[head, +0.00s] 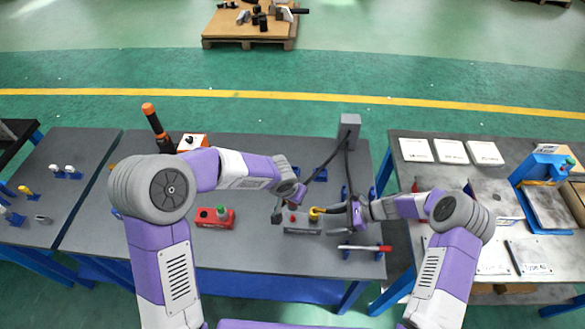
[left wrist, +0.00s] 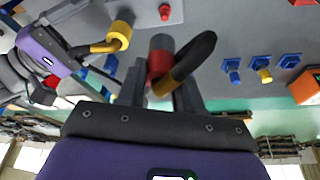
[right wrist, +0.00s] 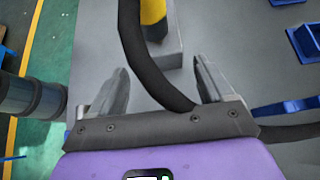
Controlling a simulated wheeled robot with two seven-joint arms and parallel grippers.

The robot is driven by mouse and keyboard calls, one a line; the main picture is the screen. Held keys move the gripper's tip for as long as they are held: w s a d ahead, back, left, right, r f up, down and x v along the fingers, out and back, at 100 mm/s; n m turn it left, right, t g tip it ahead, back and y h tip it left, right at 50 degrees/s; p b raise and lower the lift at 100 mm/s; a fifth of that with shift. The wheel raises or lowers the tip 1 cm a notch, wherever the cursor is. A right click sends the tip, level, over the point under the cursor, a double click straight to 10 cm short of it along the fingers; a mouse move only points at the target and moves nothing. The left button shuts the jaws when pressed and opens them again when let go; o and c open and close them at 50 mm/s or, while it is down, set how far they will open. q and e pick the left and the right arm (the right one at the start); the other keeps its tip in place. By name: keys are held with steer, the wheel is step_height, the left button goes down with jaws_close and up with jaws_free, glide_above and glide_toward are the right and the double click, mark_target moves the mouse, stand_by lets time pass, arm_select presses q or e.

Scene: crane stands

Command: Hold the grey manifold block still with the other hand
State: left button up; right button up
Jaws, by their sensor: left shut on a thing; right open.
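The grey manifold block (head: 303,229) lies on the middle bench, with a red knob (head: 292,217) and a yellow fitting (head: 315,212) on top. In the right wrist view the block (right wrist: 166,52) and yellow fitting (right wrist: 153,12) show beyond the fingers. A second black hose (right wrist: 132,45) crosses between them.
A grey post (head: 349,125) at the back of the bench carries the hoses. A red box with a green cap (head: 218,220) stands left of the block. A red-handled bar (head: 364,248) lies to the front right. Blue holders (left wrist: 262,70) stand behind.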

mark_target(321, 224)
steer(key=shift+x, duration=2.55)
steer(key=c, duration=1)
